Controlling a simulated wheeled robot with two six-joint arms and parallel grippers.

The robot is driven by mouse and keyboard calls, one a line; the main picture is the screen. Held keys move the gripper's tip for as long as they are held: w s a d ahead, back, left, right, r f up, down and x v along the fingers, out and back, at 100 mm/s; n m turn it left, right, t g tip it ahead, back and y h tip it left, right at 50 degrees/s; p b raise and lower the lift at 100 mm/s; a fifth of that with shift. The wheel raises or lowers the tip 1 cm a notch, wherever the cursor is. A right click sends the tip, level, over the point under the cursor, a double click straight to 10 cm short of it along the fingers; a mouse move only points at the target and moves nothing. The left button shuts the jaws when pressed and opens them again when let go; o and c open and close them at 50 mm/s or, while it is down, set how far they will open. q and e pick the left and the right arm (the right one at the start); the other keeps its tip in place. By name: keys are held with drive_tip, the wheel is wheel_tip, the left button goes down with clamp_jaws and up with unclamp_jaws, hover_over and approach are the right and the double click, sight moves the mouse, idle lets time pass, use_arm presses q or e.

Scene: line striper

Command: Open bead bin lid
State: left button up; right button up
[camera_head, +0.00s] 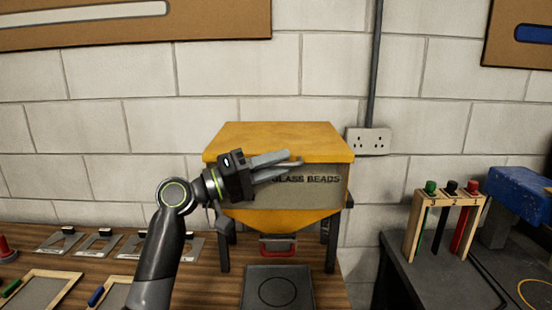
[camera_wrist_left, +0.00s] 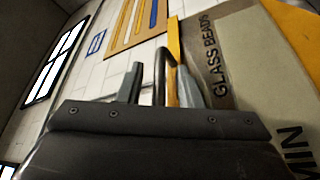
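The bead bin (camera_head: 262,196) stands on the wooden bench. It has a grey front marked GLASS BEADS, a yellow sloping base and a yellow lid (camera_head: 275,140), which lies closed on top. My left gripper (camera_head: 300,164) is in front of the bin, at the lid's front edge. In the left wrist view its two fingers (camera_wrist_left: 160,88) are apart. A dark bent bar (camera_wrist_left: 161,62), which looks like the lid's handle, shows between them beside the yellow lid edge (camera_wrist_left: 174,60). I cannot tell whether the fingers touch it. My right gripper is out of view.
Below the bin are a red-handled part (camera_head: 278,247) and a dark square plate (camera_head: 277,289) with a ring mark. Stencil plates (camera_head: 100,241) lie at left. A wooden rack (camera_head: 441,226) with coloured markers stands on a dark table at right. A block wall is close behind.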

use_arm(q)
drive_tip(key=shift+d, duration=0.1)
drive_tip(key=shift+c, duration=0.4)
clamp_jaws()
drive_tip(key=shift+r, duration=0.1)
